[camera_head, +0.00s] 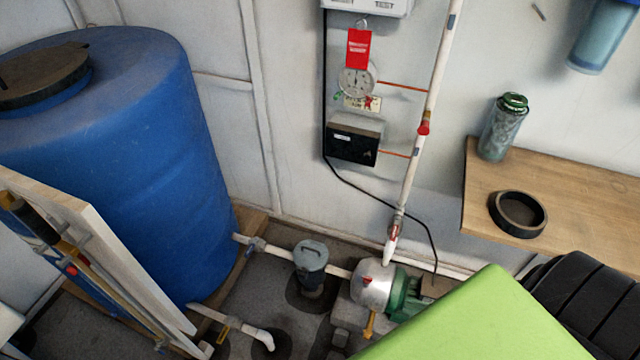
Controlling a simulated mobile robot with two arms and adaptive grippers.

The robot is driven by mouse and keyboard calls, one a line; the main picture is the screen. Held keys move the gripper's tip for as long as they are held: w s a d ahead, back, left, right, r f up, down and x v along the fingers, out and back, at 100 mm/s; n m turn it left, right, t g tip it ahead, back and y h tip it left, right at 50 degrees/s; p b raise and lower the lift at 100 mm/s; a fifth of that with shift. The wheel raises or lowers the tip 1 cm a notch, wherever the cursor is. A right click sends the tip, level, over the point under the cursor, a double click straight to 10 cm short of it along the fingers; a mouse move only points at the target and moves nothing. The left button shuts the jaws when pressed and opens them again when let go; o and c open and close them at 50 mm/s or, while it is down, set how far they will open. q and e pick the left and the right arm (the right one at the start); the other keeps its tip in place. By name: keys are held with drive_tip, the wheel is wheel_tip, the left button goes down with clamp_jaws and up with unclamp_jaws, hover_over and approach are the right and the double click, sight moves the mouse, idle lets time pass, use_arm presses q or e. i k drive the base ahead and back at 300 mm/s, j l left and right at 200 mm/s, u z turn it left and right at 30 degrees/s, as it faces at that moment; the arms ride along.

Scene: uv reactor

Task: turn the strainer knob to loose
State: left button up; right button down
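A small grey pot with a lid (311,257) sits in the white pipe line on the floor, between the blue tank and the pump. It looks like the strainer. A raised grip shows on top of its lid and looks like the knob, but it is too small to tell which way it is set. The pump (372,284) has a silver front and a green motor, and stands just right of the pot. Neither of my grippers is in view, and nothing touches the pot.
A big blue tank (120,150) fills the left, with a leaning board (100,240) before it. A light green panel (480,325) covers the lower right near the pump. A wooden shelf (580,200) holds a bottle (503,130) and a black ring (517,213).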

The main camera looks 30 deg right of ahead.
sight(303, 271)
drive_tip(key=z, duration=0.85)
